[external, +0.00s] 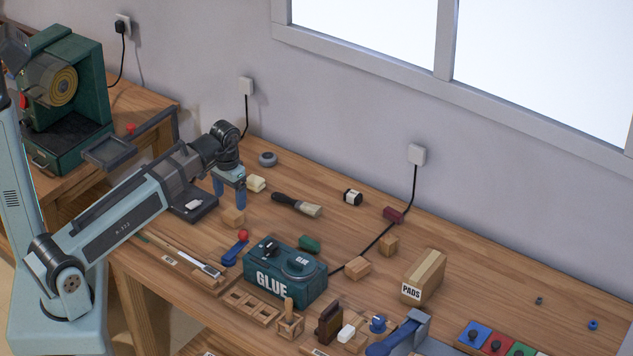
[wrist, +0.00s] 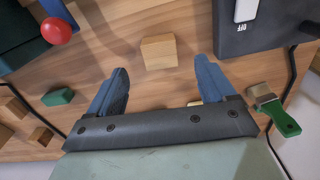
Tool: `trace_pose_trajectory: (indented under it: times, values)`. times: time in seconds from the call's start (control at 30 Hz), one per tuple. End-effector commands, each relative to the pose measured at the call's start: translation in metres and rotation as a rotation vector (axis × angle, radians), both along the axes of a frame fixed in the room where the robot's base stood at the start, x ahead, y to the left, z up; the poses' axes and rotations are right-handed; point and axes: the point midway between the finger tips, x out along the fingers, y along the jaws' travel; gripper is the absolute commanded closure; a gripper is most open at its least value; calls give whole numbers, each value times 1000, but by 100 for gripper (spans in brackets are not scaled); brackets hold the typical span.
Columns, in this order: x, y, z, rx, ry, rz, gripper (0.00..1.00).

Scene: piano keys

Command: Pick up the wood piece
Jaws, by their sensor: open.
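A small light wood block (external: 233,217) sits on the workbench just below and beside my gripper (external: 229,197). In the wrist view the wood block (wrist: 158,52) lies ahead of my open gripper (wrist: 161,70), roughly centred between the two blue fingers. Neither finger appears to touch it, and the jaws are empty. The fingers point down above the bench. Other wood blocks (external: 358,268) (external: 388,245) lie farther right, beyond the glue box.
A dark device (external: 192,207) stands left of the block. A red ball (external: 243,235) on a blue base and a green GLUE box (external: 285,272) are nearby in front. A brush (external: 297,205) and a pale yellow block (external: 256,183) lie behind. Open bench lies to the right (external: 470,265).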

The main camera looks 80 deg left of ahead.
Motion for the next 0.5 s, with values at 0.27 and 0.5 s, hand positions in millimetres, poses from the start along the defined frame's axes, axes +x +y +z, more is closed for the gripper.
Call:
trace_pose_trajectory:
  times: [0.27, 0.5]
  values:
    - [0, 0, -12, 0, 0, 0, 17]
    - [0, 0, -25, -1, 1, 1, 17]
